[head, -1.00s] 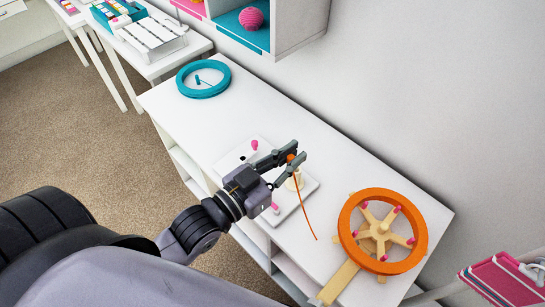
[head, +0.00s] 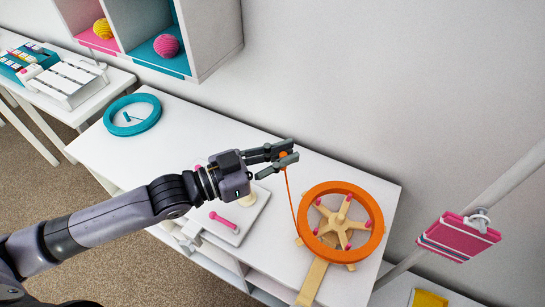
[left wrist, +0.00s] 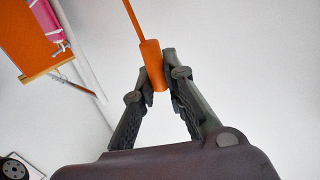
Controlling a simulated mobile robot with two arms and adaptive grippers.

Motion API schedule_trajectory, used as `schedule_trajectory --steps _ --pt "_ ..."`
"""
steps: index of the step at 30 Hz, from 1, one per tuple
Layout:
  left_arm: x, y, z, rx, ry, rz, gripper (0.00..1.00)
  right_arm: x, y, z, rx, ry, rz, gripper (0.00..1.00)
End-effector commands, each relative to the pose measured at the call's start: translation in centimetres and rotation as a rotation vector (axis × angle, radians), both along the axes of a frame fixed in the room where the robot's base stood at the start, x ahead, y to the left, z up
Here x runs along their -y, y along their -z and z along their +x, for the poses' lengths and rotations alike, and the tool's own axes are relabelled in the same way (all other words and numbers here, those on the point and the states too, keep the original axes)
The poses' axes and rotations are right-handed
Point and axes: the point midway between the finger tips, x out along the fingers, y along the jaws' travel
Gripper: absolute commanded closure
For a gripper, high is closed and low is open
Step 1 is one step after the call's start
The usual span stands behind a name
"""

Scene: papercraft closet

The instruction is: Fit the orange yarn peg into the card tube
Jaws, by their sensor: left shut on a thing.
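My left gripper (head: 283,163) is shut on the orange yarn peg (head: 283,155), in the air above the white cabinet. In the left wrist view the peg (left wrist: 152,63) stands between the fingertips (left wrist: 155,82), with an orange strand at its upper end. In the head view the strand hangs down towards the orange wheel. A short cream cylinder (head: 247,200), which looks like the card tube, stands on a white board (head: 258,207). My gripper partly hides it. The peg is apart from it, up and to the right in the picture. My right gripper is not in view.
The orange wheel (head: 312,205) with tan spokes stands on the cabinet right of the board. A pink dumbbell-shaped piece (head: 223,221) lies on the board. A teal ring (head: 148,118) lies at the cabinet's far left. Wall cubbies (head: 215,35) hang above; the cabinet top (head: 190,115) behind my arm is clear.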

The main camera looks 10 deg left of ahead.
Motion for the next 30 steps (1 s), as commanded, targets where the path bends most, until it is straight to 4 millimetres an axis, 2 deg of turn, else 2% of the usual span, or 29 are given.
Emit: schedule_trajectory --steps 12,23,30 --pt "1.7 -0.6 0.8 0.001 0.11 0.001 0.99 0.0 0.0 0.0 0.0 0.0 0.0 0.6" --pt "1.8 -0.7 0.9 0.005 0.152 0.002 0.99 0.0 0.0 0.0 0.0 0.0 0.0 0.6" --pt "1.1 -0.7 0.9 0.007 0.218 0.005 0.99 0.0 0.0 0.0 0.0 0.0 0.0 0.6"
